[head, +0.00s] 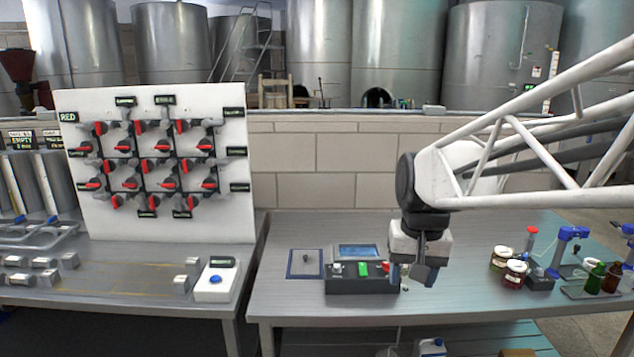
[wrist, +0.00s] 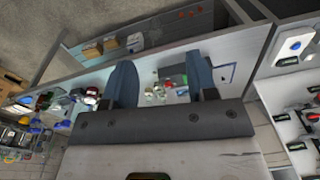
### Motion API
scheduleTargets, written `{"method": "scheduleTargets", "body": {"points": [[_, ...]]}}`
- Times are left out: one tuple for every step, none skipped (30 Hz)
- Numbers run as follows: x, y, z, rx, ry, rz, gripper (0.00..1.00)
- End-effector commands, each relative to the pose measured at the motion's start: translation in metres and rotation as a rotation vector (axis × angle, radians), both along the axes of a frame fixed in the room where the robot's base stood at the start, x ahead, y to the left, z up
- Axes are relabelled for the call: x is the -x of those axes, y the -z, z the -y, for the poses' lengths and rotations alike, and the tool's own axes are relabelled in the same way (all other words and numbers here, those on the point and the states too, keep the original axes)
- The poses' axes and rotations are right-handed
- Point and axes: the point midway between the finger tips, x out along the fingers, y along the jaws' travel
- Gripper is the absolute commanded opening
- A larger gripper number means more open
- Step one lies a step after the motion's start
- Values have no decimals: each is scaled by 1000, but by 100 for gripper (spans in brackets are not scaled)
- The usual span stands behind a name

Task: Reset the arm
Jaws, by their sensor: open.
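My gripper (head: 424,271) hangs from my white lattice arm above the right-hand table (head: 440,315), pointing down. It is beside the right end of a dark control box (head: 361,285) with a green and a red button. In the wrist view my gripper (wrist: 161,82) shows two dark blue-grey fingers spread apart with nothing held between them. The control box is partly hidden behind a finger there. A small glass item (head: 405,277) stands close to the gripper and is partly hidden by it.
A white valve panel (head: 153,225) with red handles stands on the left table. A white box with a blue button (head: 215,282) sits at its right end. Jars (head: 515,274), bottles (head: 594,277) and blue tools (head: 570,235) stand at the right. The right table's front is mostly clear.

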Motion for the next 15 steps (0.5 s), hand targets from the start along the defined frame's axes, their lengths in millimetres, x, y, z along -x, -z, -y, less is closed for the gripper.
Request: {"method": "scheduleTargets", "body": {"points": [[12,0,1,3,-5,11,52],[19,1,2,6,-8,16,52],[28,2,3,8,-13,25,52],[34,4,4,10,-16,31,52],[41,5,5,12,-19,38,52],[49,6,6,14,-24,46,52],[56,8,6,16,-28,51,52],[62,9,7,18,-32,58,52],[71,11,8,21,-36,65,52],[77,12,9,24,-39,71,52],[83,14,9,26,-43,77,52],[92,16,10,29,-47,85,52],[98,18,11,31,-51,92,52],[104,20,11,34,-54,97,52],[112,22,12,37,-60,105,52]]}}
